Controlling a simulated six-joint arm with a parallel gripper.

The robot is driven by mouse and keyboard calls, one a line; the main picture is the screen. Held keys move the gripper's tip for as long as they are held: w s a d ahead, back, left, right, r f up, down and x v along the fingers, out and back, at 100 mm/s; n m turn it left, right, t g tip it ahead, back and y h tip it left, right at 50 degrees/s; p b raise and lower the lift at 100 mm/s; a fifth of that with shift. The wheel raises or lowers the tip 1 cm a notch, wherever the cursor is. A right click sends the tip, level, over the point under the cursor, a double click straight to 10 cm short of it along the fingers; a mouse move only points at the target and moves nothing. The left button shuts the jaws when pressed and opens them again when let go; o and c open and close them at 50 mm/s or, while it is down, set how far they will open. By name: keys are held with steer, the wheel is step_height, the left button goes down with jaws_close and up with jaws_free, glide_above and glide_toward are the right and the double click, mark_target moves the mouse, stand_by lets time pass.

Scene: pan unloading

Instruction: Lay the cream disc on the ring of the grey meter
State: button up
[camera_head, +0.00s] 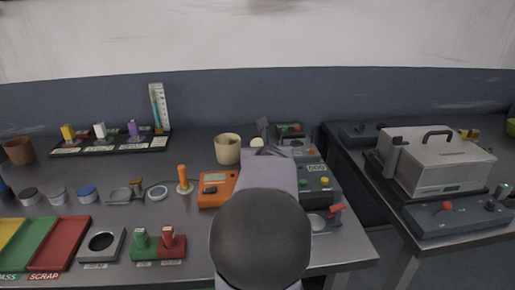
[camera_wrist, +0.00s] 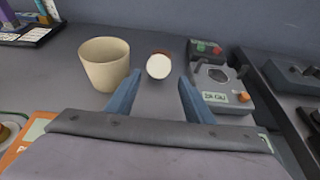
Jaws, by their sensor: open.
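The cream disc (camera_wrist: 158,66) is round and pale, and its face is tilted toward the wrist camera. It stands just beyond my fingertips, roughly between them. It also shows in the head view (camera_head: 257,141), just right of the cream cup. The grey meter (camera_wrist: 232,99) is right of my right finger, with a round ring (camera_wrist: 218,75) on top, a lit display and an orange knob. Nothing lies on the ring. My gripper (camera_wrist: 159,80) is open and empty. In the head view my own arm hides much of it.
A cream cup (camera_wrist: 105,66) stands close left of my left finger. A box with red and green buttons (camera_wrist: 208,48) is behind the meter. An orange device (camera_head: 214,188) is left of my arm. Dark units (camera_wrist: 292,78) stand on the right table across a gap.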

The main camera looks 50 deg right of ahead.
mark_target(258, 144)
steer(key=shift+x, duration=4.8)
steer(key=shift+w, duration=0.1)
steer(key=shift+r, duration=0.1)
steer(key=c, duration=1)
steer(key=shift+r+p, duration=0.1)
steer(key=shift+p, duration=0.2)
step_height(258, 144, up, 10)
steer(key=p, duration=0.7)
steer(key=shift+p, duration=0.4)
